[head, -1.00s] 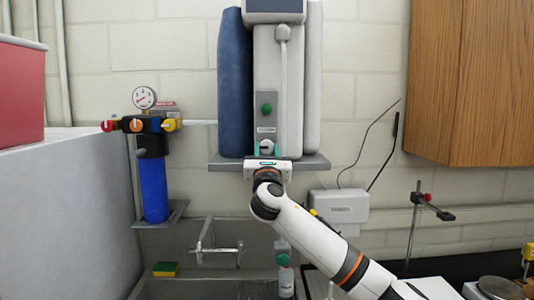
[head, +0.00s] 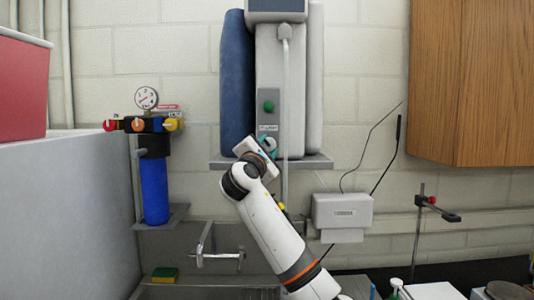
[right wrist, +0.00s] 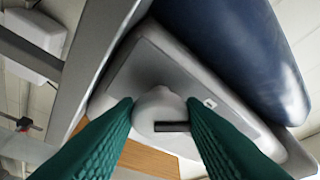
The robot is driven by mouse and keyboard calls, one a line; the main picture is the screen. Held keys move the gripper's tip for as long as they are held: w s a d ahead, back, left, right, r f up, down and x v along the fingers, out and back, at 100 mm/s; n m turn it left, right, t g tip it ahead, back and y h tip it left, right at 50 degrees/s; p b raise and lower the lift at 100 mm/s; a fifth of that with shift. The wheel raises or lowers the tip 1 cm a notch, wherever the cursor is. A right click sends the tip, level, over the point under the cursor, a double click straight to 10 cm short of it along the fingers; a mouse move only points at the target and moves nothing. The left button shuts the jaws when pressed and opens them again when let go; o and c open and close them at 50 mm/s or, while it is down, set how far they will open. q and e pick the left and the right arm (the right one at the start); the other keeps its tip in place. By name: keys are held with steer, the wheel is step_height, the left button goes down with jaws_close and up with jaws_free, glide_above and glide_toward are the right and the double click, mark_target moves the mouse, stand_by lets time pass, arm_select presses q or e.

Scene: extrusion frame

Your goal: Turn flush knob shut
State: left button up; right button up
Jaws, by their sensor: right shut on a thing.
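The flush knob (right wrist: 158,104) is a pale rounded knob with a dark bar across its face, on the grey panel of the wall unit (head: 268,65). My right gripper (right wrist: 160,112) has its green ribbed fingers on both sides of the knob and is shut on it. In the head view my right gripper (head: 268,146) is tilted at the lower panel and hides most of the knob. A green knob (head: 268,107) sits higher on the same panel. My left gripper is not in view.
The unit's shelf (head: 314,162) lies just under the gripper. A dark blue cylinder (head: 237,85) stands close on the left. A filter with a gauge (head: 146,98) hangs further left. A white dispenser (head: 342,210) is at lower right, and a faucet (head: 215,255) is below.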

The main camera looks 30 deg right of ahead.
steer(key=m+g, duration=0.1)
steer(key=m, duration=0.2)
steer(key=shift+a, duration=0.15)
steer(key=m+g, duration=0.1)
steer(key=m, duration=0.1)
steer(key=m+g+y, duration=0.1)
steer(key=m, duration=0.2)
steer(key=shift+r, duration=0.15)
stand_by(0.4)
steer(key=o, duration=1)
